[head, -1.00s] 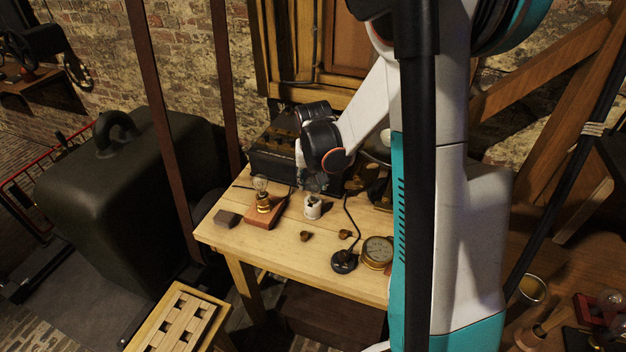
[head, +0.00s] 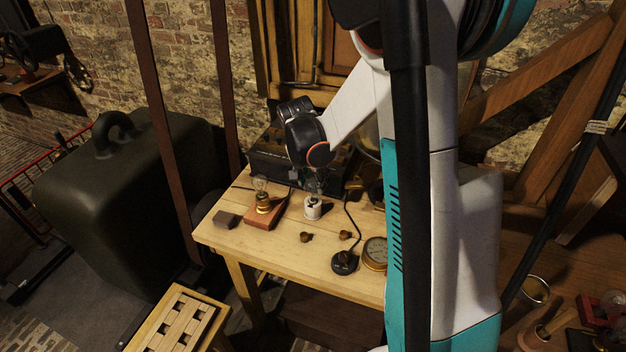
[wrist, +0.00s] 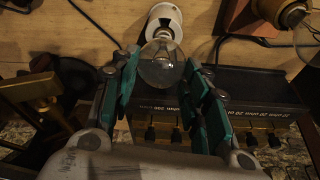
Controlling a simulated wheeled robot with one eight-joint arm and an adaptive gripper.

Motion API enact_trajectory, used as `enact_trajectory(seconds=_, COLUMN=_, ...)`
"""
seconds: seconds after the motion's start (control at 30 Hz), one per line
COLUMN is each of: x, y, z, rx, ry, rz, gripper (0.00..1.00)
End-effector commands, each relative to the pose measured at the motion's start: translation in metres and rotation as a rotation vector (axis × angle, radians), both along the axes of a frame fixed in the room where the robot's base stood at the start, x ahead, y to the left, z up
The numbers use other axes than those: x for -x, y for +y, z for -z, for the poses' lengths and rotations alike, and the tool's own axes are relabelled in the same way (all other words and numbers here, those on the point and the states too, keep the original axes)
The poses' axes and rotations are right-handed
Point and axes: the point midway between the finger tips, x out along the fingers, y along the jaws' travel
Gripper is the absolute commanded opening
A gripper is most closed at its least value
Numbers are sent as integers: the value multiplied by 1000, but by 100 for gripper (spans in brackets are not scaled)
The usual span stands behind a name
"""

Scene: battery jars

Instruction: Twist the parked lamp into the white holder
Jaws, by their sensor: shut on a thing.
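The white holder (head: 312,210) stands upright on the wooden table, and its rim (wrist: 165,12) shows at the top of the wrist view. My gripper (head: 314,180) is above it, pointing down. In the wrist view my gripper (wrist: 162,72) has its green-padded fingers on both sides of a clear glass lamp (wrist: 162,64) and is shut on it. The lamp is in line with the holder and overlaps its opening.
Another lamp (head: 261,187) stands in a brass socket on a wooden block (head: 262,217), left of the holder. A black resistance box (head: 270,160) is behind. A black switch (head: 344,263), brass gauge (head: 374,254), brown knobs (head: 306,237) and grey block (head: 226,219) lie around.

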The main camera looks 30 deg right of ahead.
Motion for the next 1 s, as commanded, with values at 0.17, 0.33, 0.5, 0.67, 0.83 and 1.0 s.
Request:
enact_trajectory(seconds=0.17, x=0, y=0, z=1, rx=0, ry=0, rz=11, gripper=18)
enact_trajectory(seconds=0.33, x=0, y=0, z=1, rx=0, ry=0, rz=9, gripper=66)
enact_trajectory(seconds=0.5, x=0, y=0, z=0, rx=0, ry=0, rz=9, gripper=66)
enact_trajectory(seconds=0.67, x=0, y=0, z=0, rx=0, ry=0, rz=8, gripper=66)
enact_trajectory(seconds=0.83, x=2, y=3, z=-11, rx=-1, ry=-1, rz=8, gripper=66)
enact_trajectory(seconds=1.0, x=5, y=10, z=-38, rx=0, ry=-1, rz=7, gripper=66)
